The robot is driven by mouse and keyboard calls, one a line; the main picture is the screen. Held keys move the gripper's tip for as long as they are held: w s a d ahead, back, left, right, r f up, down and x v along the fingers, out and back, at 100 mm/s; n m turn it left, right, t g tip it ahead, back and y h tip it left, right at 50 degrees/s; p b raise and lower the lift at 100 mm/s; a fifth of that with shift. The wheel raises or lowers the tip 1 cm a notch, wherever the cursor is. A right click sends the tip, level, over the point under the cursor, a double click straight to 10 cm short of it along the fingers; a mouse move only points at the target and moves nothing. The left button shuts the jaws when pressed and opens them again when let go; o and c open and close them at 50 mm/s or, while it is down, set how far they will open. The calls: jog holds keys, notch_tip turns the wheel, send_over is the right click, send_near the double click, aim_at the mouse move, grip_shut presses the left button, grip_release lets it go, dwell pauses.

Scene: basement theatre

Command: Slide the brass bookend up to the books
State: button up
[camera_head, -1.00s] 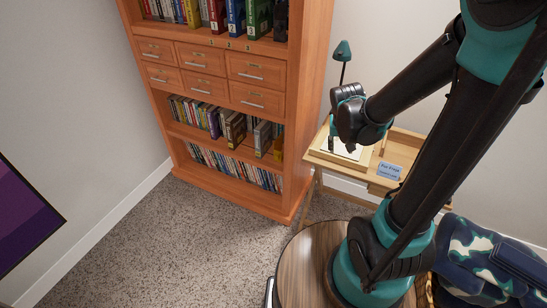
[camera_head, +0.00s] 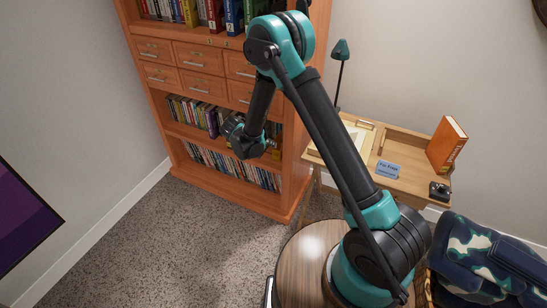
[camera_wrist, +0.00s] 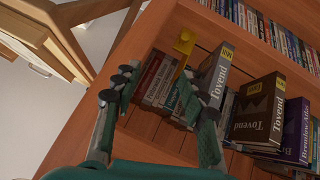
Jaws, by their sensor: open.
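The brass bookend (camera_wrist: 184,42) shows yellow on the lower shelf in the wrist view, beyond my fingers. Several reddish and grey books (camera_wrist: 152,80) stand close beside it, partly behind my fingers. I cannot tell whether it touches them. Larger brown books (camera_wrist: 257,110) stand to the right, with a purple book (camera_wrist: 295,130) beside them. My gripper (camera_wrist: 157,82) is open and empty, its two fingers spread in front of the shelf. In the head view my gripper (camera_head: 238,130) is at the lower book shelf (camera_head: 190,133), and my arm covers much of that shelf's right end.
The bookcase (camera_head: 296,165) has drawers (camera_head: 198,57) above and another book row (camera_head: 235,168) below. A desk (camera_head: 405,160) to the right holds a lamp (camera_head: 341,50), an orange book (camera_head: 446,145) and a blue sign (camera_head: 388,169). The carpet (camera_head: 150,235) in front is clear.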

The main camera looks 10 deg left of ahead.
jog(key=t, duration=0.1)
send_near(275, 156)
jog(key=x, duration=0.8)
jog(key=shift+w+f, duration=0.25)
jog(key=shift+f, duration=0.1)
jog(key=shift+c, duration=0.4)
grip_shut()
